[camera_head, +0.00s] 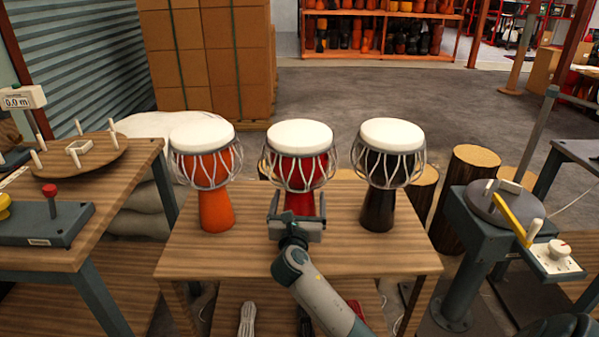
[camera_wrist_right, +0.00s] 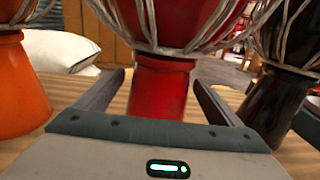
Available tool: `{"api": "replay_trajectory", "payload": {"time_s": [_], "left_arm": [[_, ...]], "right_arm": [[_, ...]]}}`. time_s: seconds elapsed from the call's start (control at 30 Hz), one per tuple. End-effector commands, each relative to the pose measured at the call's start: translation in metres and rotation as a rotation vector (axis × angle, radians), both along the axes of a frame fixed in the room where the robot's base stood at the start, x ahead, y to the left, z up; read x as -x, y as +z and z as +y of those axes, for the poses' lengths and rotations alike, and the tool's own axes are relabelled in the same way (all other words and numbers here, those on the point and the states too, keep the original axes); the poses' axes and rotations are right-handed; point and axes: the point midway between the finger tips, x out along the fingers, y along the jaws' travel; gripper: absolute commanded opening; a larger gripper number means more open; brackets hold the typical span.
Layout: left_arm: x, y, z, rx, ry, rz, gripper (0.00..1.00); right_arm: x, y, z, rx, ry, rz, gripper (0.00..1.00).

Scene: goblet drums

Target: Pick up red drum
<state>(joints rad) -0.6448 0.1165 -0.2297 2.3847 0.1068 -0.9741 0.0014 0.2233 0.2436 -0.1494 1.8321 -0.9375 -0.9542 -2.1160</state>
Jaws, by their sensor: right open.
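The red drum (camera_head: 301,172) stands upright in the middle of the wooden table, with a white head and grey rope lacing. My right gripper (camera_head: 296,205) is in front of its narrow lower stem. In the right wrist view, the red stem (camera_wrist_right: 160,92) shows between the two open fingers (camera_wrist_right: 160,90). The fingers lie to either side of the stem with gaps; I cannot tell how far they reach along it. The gripper hides part of the stem and its foot in the head view. My left gripper is not in view.
An orange drum (camera_head: 214,208) stands to the left and a black drum (camera_head: 377,208) to the right on the same table (camera_head: 240,262). Another workbench (camera_head: 90,225) is at left. A round-topped stand (camera_head: 480,215) and log stumps (camera_head: 466,190) are at right.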

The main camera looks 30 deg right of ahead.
Motion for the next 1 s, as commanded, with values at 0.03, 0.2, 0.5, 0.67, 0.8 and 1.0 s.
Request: {"api": "replay_trajectory", "payload": {"time_s": [0.03, 0.2, 0.5, 0.67, 0.8, 1.0], "left_arm": [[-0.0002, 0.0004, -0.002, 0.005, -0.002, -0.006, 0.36], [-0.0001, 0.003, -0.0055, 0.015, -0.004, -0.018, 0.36], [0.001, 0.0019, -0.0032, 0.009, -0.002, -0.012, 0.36], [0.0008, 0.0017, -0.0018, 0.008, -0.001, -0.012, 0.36], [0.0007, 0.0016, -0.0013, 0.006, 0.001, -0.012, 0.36], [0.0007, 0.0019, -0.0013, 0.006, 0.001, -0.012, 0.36]], "right_arm": [[-0.0038, -0.0006, -0.0031, 0.0, -0.001, 0.0, 0.89], [-0.0072, -0.0002, -0.0059, -0.001, 0.0, 0.0, 0.89], [-0.0069, -0.0001, -0.0056, -0.001, 0.0, 0.0, 0.89], [-0.0069, -0.0002, -0.0054, -0.001, 0.0, 0.0, 0.72], [-0.0069, -0.0002, -0.0055, -0.001, 0.0, 0.0, 0.39], [-0.0072, 0.0035, -0.0057, 0.001, 0.0, -0.005, 0.08]]}}
